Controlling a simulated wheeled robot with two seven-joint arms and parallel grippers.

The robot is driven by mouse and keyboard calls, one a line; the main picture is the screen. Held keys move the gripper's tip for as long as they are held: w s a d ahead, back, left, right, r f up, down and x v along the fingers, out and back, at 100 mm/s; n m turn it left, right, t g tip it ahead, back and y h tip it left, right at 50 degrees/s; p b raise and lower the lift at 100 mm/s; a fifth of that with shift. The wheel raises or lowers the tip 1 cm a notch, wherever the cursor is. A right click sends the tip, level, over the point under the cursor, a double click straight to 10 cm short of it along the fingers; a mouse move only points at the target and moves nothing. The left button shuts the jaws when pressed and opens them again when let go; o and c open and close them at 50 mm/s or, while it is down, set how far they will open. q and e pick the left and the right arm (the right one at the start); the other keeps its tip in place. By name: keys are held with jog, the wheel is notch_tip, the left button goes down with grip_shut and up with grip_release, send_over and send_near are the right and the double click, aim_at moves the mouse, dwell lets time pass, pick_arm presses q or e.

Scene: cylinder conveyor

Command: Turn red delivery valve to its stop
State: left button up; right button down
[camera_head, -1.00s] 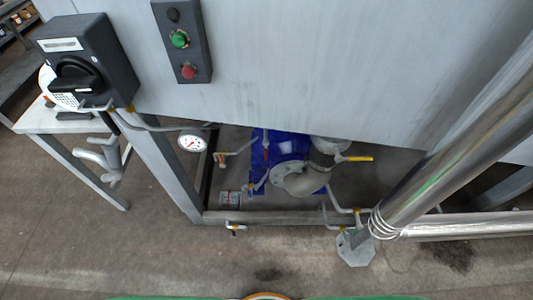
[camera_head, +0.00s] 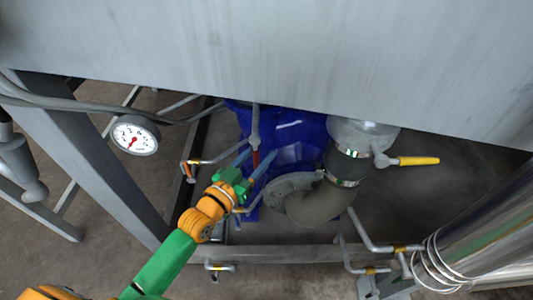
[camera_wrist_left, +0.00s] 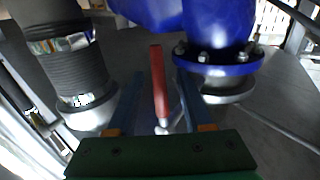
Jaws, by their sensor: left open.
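In the left wrist view the red lever (camera_wrist_left: 158,82) stands between my two blue fingers, with dark gaps on both sides. My left gripper (camera_head: 257,164) is open, with its fingers on either side of the lever. It also shows in the left wrist view (camera_wrist_left: 161,88). I see no clear contact with the lever. My right gripper is in neither view.
The blue pump (camera_head: 300,137) stands behind the lever, with a grey bent pipe (camera_head: 318,207) beside it. A yellow-handled valve (camera_head: 418,161) is to the right, a pressure gauge (camera_head: 135,136) to the left. The grey panel (camera_head: 290,55) overhangs the top. A frame beam crosses in front.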

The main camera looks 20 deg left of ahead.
pick_arm(q)
jog(key=shift+x, duration=1)
grip_shut()
dwell(0.7)
